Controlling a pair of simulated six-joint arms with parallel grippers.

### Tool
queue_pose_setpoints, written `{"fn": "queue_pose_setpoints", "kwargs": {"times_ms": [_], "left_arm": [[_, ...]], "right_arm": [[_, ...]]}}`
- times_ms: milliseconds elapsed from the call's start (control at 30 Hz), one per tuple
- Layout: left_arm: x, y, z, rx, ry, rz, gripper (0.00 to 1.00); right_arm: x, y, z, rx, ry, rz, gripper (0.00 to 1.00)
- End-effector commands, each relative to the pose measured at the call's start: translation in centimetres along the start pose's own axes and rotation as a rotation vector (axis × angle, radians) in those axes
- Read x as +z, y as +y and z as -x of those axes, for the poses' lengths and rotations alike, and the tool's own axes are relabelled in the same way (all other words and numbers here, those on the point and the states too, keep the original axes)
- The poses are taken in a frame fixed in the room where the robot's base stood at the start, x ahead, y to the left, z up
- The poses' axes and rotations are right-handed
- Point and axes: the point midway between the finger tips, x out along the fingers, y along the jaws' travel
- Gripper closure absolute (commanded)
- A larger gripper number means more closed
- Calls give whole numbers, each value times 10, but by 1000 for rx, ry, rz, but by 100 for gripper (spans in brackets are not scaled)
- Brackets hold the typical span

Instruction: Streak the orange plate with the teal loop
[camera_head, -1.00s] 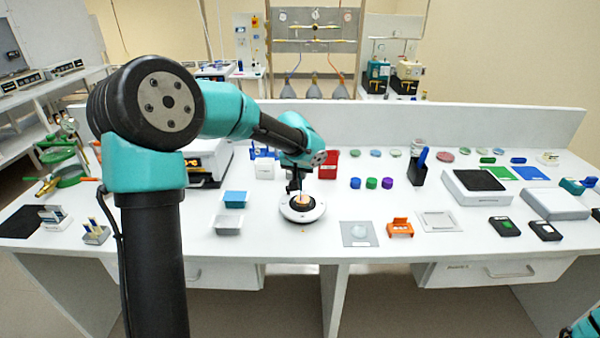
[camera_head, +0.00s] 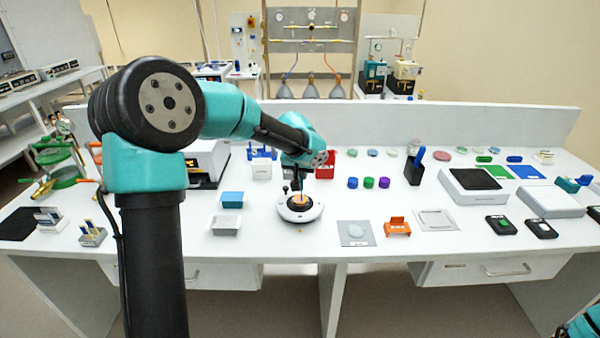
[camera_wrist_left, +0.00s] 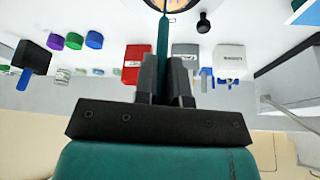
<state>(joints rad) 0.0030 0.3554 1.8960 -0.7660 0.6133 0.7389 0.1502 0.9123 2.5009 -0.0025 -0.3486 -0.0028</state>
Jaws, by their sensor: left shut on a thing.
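The orange plate (camera_head: 299,203) sits on a round white turntable with a dark centre (camera_head: 287,214), near the middle of the bench. A slice of the plate also shows at the top edge of the left wrist view (camera_wrist_left: 158,4). My left gripper (camera_head: 298,178) is above the turntable, shut on the teal loop (camera_wrist_left: 163,45). The loop's handle stands between the fingers and its thin end points to the plate's near rim in the wrist view. I cannot tell whether the loop's end touches the plate. My right gripper is out of view.
A black knob (camera_wrist_left: 204,22) stands beside the plate. A blue box (camera_head: 232,199) and a pale tray (camera_head: 226,225) are left of the turntable. A grey square pad (camera_head: 356,234) and an orange holder (camera_head: 397,227) are to its right. A red bin (camera_head: 325,165) is behind.

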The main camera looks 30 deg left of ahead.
Motion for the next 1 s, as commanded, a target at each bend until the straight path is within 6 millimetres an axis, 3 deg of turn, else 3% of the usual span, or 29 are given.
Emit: {"fn": "queue_pose_setpoints", "kwargs": {"times_ms": [1000], "left_arm": [[-2,11,-2,0,0,0,100]], "right_arm": [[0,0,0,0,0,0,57]]}}
